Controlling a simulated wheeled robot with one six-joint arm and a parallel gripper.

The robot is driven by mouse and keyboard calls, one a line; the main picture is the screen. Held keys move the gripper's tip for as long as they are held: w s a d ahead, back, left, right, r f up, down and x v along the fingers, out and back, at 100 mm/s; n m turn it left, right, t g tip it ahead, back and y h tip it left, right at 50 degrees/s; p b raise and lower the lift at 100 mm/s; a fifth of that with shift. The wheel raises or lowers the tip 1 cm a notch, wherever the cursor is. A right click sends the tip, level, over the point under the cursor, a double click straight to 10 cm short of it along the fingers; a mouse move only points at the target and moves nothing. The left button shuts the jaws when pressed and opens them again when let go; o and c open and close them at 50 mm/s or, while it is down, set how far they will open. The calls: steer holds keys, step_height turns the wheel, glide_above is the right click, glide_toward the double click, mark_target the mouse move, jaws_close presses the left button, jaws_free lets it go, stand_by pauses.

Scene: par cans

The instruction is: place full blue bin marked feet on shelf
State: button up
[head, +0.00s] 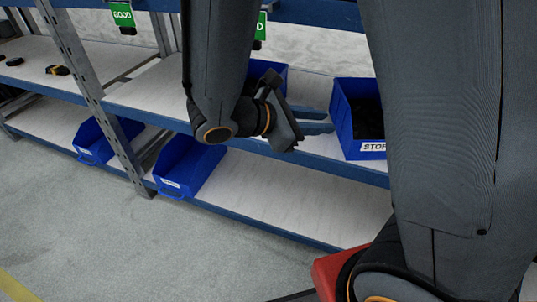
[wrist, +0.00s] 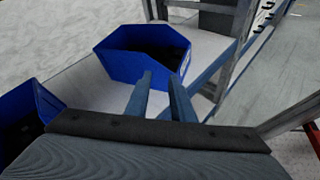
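My gripper (head: 330,120) is open and empty at the middle shelf (head: 150,90), its two blue-grey fingers apart and pointing right. A blue bin (head: 372,146) with dark contents and a partly hidden label starting "STO" stands just beyond the fingertips. In the wrist view a blue bin with dark contents (wrist: 120,66) stands ahead of the fingers (wrist: 160,80), apart from them. Another filled blue bin (wrist: 48,100) shows at the left edge there. In the head view a blue bin (head: 280,75) is mostly hidden behind my arm. No label reading "feet" is legible.
Two blue bins, one at left (head: 90,143) and one nearer (head: 185,168), sit on the lower shelf (head: 280,195). The lower shelf is bare to their right. A metal post (head: 85,75) divides the rack. A green "GOOD" sign (head: 122,14) hangs above. Small items lie far left.

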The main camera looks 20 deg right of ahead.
steer(key=s+a+m+g+y, duration=0.1)
steer(key=s+m+g+y, duration=0.35)
steer(key=s, duration=0.25)
steer(key=s+a+r+m+y, duration=0.1)
steer(key=s+a+m+y, duration=0.1)
steer(key=a+m+y, duration=0.2)
steer(key=s+a+m+t+y, duration=0.1)
steer(key=a+m+y, duration=0.4)
steer(key=a, duration=0.4)
steer(key=shift+s+a+r, duration=0.3)
steer(key=shift+s+r, duration=0.1)
steer(key=shift+m+t, duration=0.25)
steer(key=d+r+m+p, duration=0.3)
steer(key=d+r+p, duration=0.6)
steer(key=p, duration=0.9)
steer(key=shift+d+r+p, duration=0.25)
steer(key=shift+r+p, duration=0.05)
steer(key=shift+r, duration=0.35)
